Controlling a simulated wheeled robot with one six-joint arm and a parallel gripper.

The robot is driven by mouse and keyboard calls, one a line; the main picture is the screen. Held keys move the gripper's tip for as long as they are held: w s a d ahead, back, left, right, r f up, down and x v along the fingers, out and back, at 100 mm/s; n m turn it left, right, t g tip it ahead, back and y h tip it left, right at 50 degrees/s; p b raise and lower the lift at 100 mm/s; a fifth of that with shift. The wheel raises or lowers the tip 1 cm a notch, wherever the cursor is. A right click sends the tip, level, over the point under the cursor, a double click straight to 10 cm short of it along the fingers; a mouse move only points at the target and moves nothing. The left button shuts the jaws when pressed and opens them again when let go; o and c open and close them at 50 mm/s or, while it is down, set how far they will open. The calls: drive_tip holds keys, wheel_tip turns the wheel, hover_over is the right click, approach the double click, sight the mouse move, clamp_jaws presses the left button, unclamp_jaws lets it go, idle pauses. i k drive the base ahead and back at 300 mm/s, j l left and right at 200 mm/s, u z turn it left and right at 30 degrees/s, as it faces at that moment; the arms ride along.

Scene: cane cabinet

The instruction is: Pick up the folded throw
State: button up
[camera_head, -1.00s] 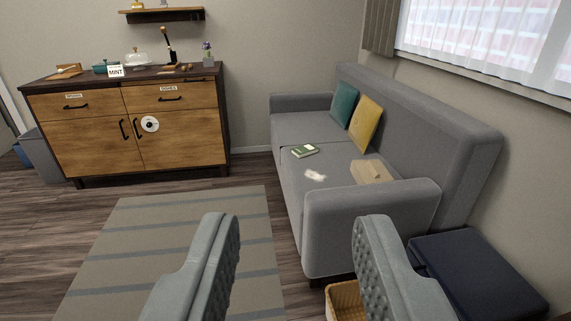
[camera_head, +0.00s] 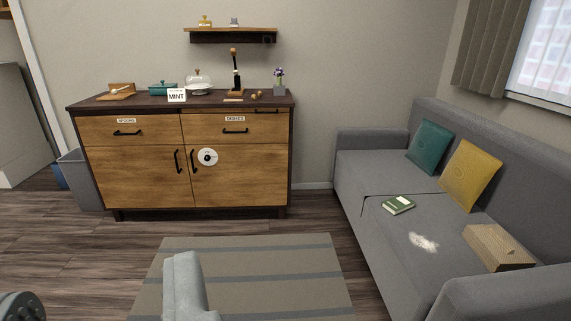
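I cannot make out the folded throw in the current view. The grey sofa (camera_head: 365,175) at the right holds a teal cushion (camera_head: 430,145), a yellow cushion (camera_head: 468,175), a green book (camera_head: 398,205), a small white patch (camera_head: 423,242) and a light-brown box-like object (camera_head: 496,247); none clearly looks like a throw. Part of my gripper (camera_head: 187,285) shows at the bottom, above the rug. Only one finger-like piece is clear, touching nothing I can see. Whether the fingers are apart is hidden.
A wooden cabinet (camera_head: 240,175) stands against the far wall, with dishes and a MINT card (camera_head: 177,95) on top. A shelf (camera_head: 230,36) hangs above it. A grey bin (camera_head: 80,180) stands at left.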

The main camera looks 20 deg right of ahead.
sight(497, 250)
drive_tip(key=i+z, duration=0.35)
drive_tip(key=i, duration=0.15)
drive_tip(key=i+z, duration=0.35)
drive_tip(key=i, duration=0.15)
drive_tip(key=i+j+z, duration=0.35)
drive_tip(key=i, duration=0.15)
drive_tip(key=i+z, duration=0.25)
drive_tip(key=z, duration=0.2)
drive_tip(key=i+z, duration=0.25)
drive_tip(key=z, duration=0.2)
drive_tip(key=i+z, duration=0.25)
drive_tip(key=z, duration=0.2)
drive_tip(key=i+j+z, duration=0.2)
drive_tip(key=z, duration=0.25)
drive_tip(key=i+j+z, duration=0.4)
drive_tip(key=k+l, duration=0.1)
